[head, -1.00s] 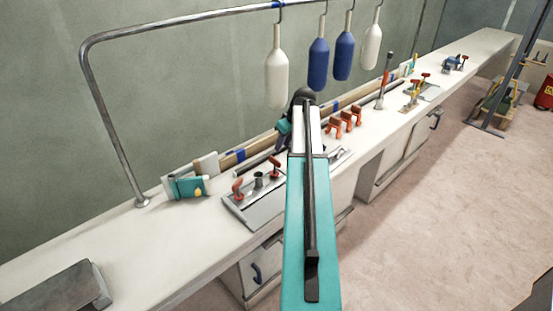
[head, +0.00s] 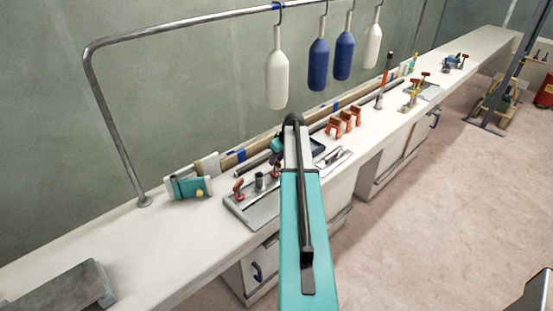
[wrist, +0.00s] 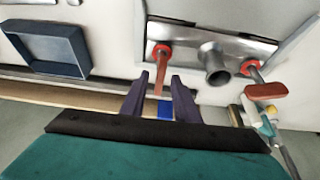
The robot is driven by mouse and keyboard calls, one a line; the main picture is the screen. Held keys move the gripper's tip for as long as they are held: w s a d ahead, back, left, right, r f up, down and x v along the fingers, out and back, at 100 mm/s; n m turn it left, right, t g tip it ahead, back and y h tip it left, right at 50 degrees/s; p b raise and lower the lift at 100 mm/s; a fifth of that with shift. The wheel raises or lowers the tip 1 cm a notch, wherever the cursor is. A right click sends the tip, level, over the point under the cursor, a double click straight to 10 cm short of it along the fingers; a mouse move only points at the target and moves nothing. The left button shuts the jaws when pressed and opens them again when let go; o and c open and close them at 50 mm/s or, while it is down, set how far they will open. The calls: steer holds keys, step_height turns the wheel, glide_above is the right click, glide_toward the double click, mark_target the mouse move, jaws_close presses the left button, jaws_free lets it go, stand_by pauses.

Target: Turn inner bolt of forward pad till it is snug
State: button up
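A grey metal plate (head: 262,213) on the bench carries a short grey tube (head: 259,181) between two red-handled bolts, one on the left (head: 239,188) and one on the right (head: 276,170). In the wrist view the plate (wrist: 190,33) shows one red bolt (wrist: 160,70) with its handle between my fingertips in the picture, the tube (wrist: 217,72) and the other red bolt (wrist: 262,90). My gripper (wrist: 161,80) is open; I cannot tell whether a finger touches the handle. My arm partly hides the gripper in the head view. Which pad is the forward one is not clear.
A dark blue tray (wrist: 48,47) lies beside the plate. A teal fixture (head: 190,187) stands at the wall to its left. White and blue fenders (head: 277,80) hang from a rail above.

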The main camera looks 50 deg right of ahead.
steer(key=shift+w+f, duration=0.15)
steer(key=shift+f, duration=0.3)
steer(key=shift+c, duration=0.3)
jaws_close()
